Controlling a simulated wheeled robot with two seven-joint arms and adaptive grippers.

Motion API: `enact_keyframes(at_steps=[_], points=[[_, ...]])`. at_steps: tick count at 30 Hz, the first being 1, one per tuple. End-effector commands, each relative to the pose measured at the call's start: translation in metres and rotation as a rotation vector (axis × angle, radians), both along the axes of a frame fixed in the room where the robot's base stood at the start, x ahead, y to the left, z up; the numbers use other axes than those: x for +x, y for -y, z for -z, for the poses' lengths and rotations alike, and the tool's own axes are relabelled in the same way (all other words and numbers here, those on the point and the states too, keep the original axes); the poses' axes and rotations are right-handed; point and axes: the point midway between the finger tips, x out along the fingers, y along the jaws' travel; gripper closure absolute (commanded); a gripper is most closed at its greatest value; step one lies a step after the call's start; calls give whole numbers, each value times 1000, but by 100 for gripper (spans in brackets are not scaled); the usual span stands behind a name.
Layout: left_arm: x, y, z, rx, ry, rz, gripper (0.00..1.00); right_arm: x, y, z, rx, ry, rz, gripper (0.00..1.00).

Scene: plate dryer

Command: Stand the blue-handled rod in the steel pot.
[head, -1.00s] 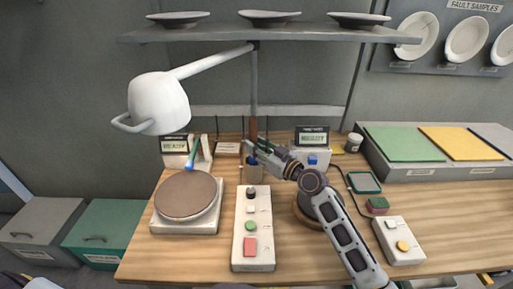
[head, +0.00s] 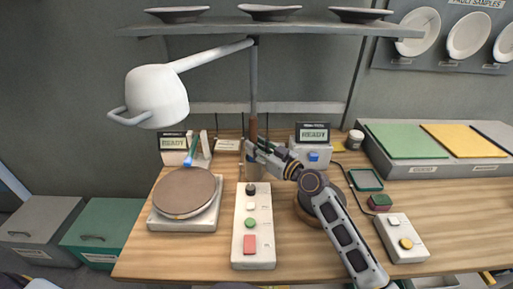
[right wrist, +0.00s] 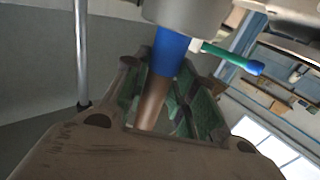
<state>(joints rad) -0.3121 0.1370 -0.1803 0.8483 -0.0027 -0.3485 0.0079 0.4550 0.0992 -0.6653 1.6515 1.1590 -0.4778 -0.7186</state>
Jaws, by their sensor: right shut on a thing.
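My right gripper (head: 252,150) is shut on the blue-handled rod at the back middle of the bench. The rod's brown shaft (head: 253,127) rises upright above the fingers in the head view. In the right wrist view the brown shaft passes between the fingers (right wrist: 150,105), and the blue handle (right wrist: 171,52) meets the grey steel pot (right wrist: 185,12) at the picture's top. The pot is largely hidden behind and below the gripper in the head view. I cannot tell how deep the handle sits in it. My left gripper is not in view.
A green rod with a blue end (head: 190,155) leans at the left, behind a round brown plate on a white base (head: 185,222). A white button box (head: 253,255) stands in front of the pot. A white lamp (head: 157,97) hangs above left.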

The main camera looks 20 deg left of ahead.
Motion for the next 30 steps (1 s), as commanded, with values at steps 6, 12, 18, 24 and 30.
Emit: enact_keyframes(at_steps=[6,12,18,24,30], points=[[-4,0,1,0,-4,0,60,0,0,0,0,1,0,98],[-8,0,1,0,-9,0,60,0,0,0,0,1,0,69],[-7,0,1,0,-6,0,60,0,0,0,0,1,0,48],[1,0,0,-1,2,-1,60,0,0,0,0,0,0,48],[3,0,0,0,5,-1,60,-1,2,1,0,0,0,48]])
